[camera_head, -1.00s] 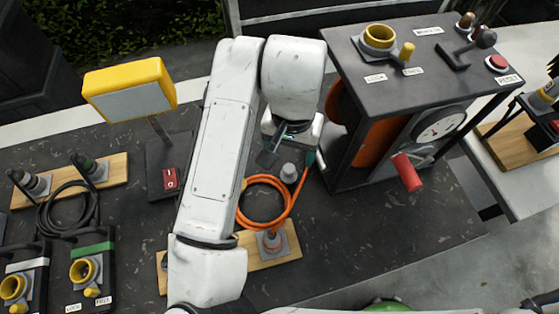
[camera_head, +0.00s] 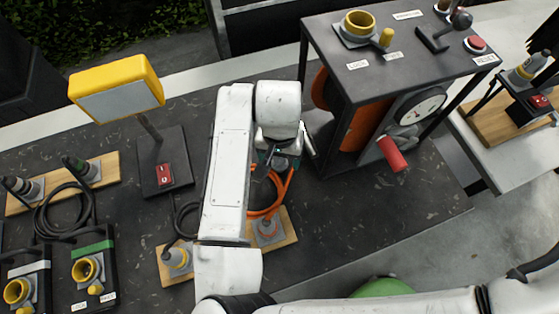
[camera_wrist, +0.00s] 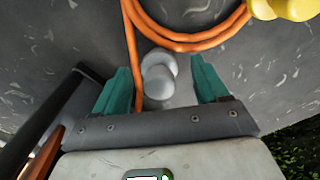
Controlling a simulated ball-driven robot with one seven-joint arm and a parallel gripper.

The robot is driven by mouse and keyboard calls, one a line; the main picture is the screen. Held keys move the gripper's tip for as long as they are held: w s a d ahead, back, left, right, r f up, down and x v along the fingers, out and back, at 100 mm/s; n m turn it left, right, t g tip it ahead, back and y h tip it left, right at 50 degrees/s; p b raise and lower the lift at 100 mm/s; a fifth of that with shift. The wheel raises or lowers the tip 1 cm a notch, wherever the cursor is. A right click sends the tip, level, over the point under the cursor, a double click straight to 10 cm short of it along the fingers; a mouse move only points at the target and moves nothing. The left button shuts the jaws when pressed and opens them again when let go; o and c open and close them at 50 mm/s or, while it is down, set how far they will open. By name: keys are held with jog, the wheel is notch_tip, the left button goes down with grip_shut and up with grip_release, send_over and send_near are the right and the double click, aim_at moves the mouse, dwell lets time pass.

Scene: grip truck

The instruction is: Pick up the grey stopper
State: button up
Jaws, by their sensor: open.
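The grey stopper (camera_wrist: 158,76) shows in the wrist view as a small rounded grey piece with two bulging ends. It lies between the two teal fingers of my gripper (camera_wrist: 162,85), with a gap visible on each side. My gripper is open. In the head view my gripper (camera_head: 277,165) is low over the dark table, and the arm and hand hide the stopper there.
An orange cable (camera_head: 268,208) lies coiled around this spot, joined to a grey connector (camera_head: 267,228) on a wooden board. A black-framed machine with a red handle (camera_head: 392,153) stands close at right. A yellow-framed screen (camera_head: 117,88) stands at left.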

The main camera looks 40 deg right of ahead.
jog(key=c, duration=1.1)
jog(key=shift+r, duration=0.1)
jog(key=shift+c, duration=0.2)
